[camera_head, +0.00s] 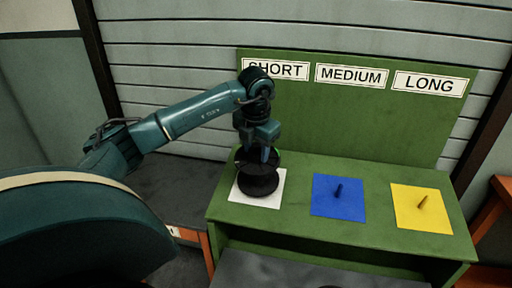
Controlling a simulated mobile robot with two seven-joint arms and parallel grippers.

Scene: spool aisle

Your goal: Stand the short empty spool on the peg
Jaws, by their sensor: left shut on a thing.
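A black spool (258,184) stands upright over the white square (274,196) below the SHORT sign (276,70). My left gripper (257,156) comes down from above and is shut on the spool's upper part. The peg at the white square does not show; the spool and gripper cover that spot. I cannot tell whether the spool's lower flange touches the square. My right gripper is not in view.
The green stand (380,170) also has a blue square (325,207) with a peg, below MEDIUM, and a yellow square (408,218) with a peg, below LONG. Both pegs are bare. A green back panel (340,125) rises behind. A grey surface (290,272) lies in front.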

